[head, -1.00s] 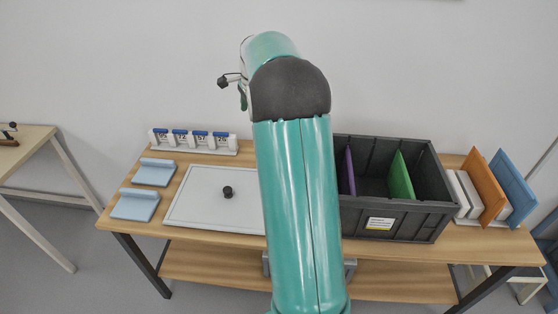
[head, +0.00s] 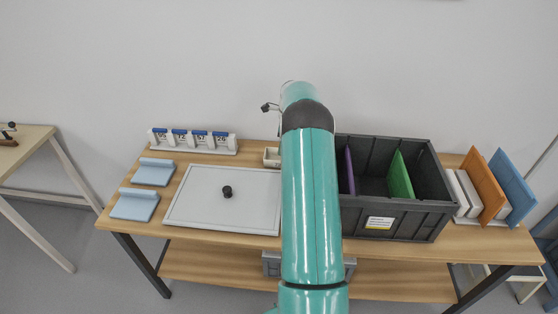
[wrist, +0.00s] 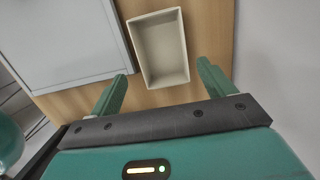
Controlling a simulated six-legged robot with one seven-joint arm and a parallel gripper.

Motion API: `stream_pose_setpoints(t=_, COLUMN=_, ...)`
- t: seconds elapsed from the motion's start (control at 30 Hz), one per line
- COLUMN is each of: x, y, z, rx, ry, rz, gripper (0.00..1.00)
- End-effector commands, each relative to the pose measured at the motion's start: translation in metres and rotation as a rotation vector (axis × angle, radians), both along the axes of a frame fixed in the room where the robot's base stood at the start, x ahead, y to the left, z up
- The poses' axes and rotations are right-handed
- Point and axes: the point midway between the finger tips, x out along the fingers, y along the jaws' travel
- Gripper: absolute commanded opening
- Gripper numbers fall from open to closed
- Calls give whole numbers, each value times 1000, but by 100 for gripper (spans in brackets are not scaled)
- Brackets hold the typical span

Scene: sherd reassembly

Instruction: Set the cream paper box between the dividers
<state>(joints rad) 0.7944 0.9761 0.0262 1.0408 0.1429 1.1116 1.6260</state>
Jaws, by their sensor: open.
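The cream paper box (wrist: 160,48) is an open, empty, rectangular tray-like box on the wooden table. In the head view only its left end (head: 271,157) shows, beside my arm, which hides the rest. My gripper (wrist: 165,82) is open and empty in the wrist view, its two green fingers apart on either side of the box's near end, not touching it. In the head view my arm hides the gripper. The dividers, one purple (head: 349,171) and one green (head: 400,176), stand upright in the dark grey crate (head: 395,222), with a gap between them.
A pale grey board with a black knob (head: 227,192) lies left of the box. Two light blue holders (head: 134,204) and a numbered rack (head: 193,142) are further left. Orange (head: 484,186) and blue (head: 513,186) panels stand right of the crate.

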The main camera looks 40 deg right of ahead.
Motion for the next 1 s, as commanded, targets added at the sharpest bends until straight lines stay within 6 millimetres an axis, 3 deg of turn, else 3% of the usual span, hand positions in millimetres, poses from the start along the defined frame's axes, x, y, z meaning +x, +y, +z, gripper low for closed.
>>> stream_pose_setpoints(t=0.1, x=2, y=2, z=-19, rx=0, ry=1, rz=0, gripper=82)
stream_pose_setpoints(t=0.37, x=6, y=3, z=-37, rx=1, ry=1, rz=1, gripper=82)
stream_pose_setpoints(t=0.6, x=12, y=6, z=-72, rx=1, ry=1, rz=1, gripper=82)
stream_pose_setpoints(t=0.87, x=13, y=6, z=-79, rx=-2, ry=0, rz=1, gripper=82)
stream_pose_setpoints(t=0.9, x=13, y=6, z=-79, rx=-2, ry=0, rz=1, gripper=80)
stream_pose_setpoints(t=1.0, x=13, y=6, z=-79, rx=-1, ry=1, rz=1, gripper=60)
